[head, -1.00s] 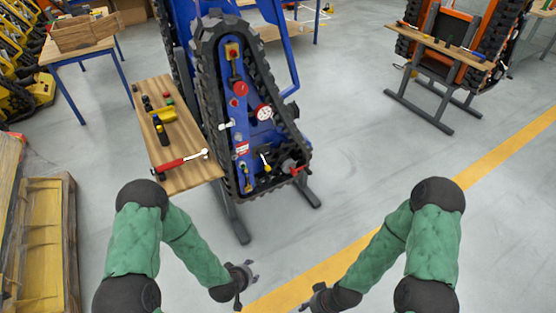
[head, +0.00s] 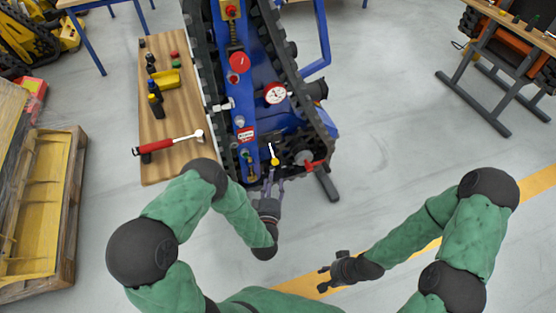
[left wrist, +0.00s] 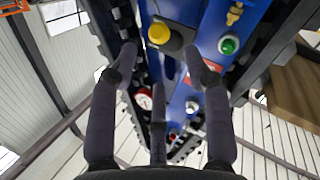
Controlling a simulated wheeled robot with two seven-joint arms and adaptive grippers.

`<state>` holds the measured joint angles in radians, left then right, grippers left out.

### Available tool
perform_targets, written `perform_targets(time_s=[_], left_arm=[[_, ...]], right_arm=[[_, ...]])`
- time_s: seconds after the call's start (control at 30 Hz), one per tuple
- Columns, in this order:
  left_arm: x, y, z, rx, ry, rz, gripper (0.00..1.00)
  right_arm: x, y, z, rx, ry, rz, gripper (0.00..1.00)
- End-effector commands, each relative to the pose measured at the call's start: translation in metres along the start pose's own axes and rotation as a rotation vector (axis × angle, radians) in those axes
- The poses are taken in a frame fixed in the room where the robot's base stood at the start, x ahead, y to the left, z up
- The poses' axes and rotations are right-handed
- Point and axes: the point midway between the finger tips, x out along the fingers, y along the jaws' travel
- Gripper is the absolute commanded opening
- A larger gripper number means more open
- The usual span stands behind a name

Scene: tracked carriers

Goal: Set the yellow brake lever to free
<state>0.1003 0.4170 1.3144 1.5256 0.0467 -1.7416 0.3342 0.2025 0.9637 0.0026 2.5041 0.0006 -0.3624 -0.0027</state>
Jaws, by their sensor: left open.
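The yellow brake lever (head: 275,161) shows as a small yellow knob with a short stem, low on the blue panel of the tracked carrier (head: 262,95). In the left wrist view a large yellow knob (left wrist: 159,33) lies just beyond the fingertips, near the top. My left gripper (head: 269,184) is open and empty, just below the lever in the head view. In the left wrist view its spread fingers (left wrist: 160,68) reach toward the panel and do not close on the knob. My right gripper (head: 325,278) is open and empty over the floor at the lower right.
A green button (left wrist: 228,45) sits beside the yellow knob. A red handle (head: 314,166) is to the lever's right, and a dial gauge (head: 275,93) is above.

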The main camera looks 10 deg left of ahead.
Motion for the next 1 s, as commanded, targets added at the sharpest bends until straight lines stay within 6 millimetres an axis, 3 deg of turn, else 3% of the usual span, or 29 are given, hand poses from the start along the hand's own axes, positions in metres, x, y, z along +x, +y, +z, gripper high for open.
perform_targets(time_s=[0.3, 0.5, 0.93, 0.97, 1.0], left_arm=[[0.057, -0.001, 0.002, 0.000, 0.001, 0.001, 0.49], [0.081, -0.001, 0.002, 0.001, -0.001, 0.001, 0.49], [0.091, 0.000, 0.001, 0.001, -0.003, 0.000, 0.49], [0.091, 0.000, 0.001, 0.001, -0.003, 0.000, 0.46], [0.091, 0.000, 0.001, 0.001, -0.003, 0.000, 0.35]], right_arm=[[0.017, 0.006, -0.001, 0.000, 0.001, 0.000, 0.40], [0.023, 0.008, -0.001, 0.000, 0.001, 0.000, 0.40], [0.025, 0.009, -0.002, 0.000, 0.001, 0.000, 0.40], [0.025, 0.009, -0.002, 0.000, 0.001, 0.000, 0.40], [0.025, 0.009, -0.002, 0.000, 0.001, 0.000, 0.40]])
